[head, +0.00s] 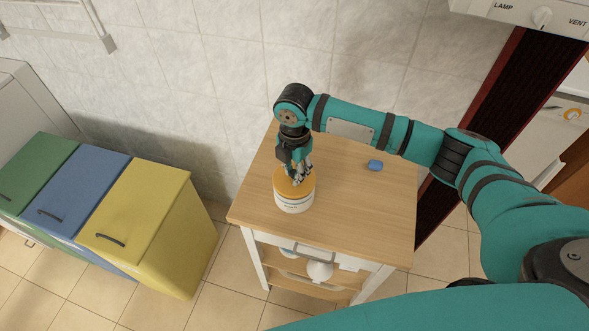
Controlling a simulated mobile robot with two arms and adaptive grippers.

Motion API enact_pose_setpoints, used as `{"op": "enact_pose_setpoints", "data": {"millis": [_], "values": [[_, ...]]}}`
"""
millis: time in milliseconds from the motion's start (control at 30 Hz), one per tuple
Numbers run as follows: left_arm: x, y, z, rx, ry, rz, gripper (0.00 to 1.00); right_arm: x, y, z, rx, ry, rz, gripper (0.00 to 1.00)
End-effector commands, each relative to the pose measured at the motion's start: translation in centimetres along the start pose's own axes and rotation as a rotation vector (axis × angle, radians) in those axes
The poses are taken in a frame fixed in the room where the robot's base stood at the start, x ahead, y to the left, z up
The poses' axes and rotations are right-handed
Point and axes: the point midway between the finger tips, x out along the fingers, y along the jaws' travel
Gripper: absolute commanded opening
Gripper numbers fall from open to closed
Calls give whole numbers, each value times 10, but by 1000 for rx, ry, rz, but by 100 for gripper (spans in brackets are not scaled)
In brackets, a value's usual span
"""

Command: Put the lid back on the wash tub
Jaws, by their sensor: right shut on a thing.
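The wash tub (294,205) is a white round container with a thin dark band, standing on the wooden top of a small cart. An orange-yellow lid (282,184) is over its mouth. Lid and tub look in line, but I cannot tell whether the lid is fully seated. My right gripper (299,178) points down from above and is shut on the lid near its top; the fingers hide part of it. My left gripper is not in view.
The cart's wooden top (350,205) is mostly clear. A small blue object (375,165) lies right of the tub. Green, blue and yellow bins (150,205) stand at the left. The tiled wall is behind. A white round item (319,271) is on the cart below the top.

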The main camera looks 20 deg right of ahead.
Motion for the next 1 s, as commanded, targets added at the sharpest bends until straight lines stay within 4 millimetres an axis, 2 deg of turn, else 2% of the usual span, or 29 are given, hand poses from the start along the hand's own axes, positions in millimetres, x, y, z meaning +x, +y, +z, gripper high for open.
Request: {"op": "enact_pose_setpoints", "data": {"millis": [500,1000], "values": [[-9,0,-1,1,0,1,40,-1,0,0,0,0,-1,0],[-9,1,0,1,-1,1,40,0,0,0,0,0,0,0]]}}
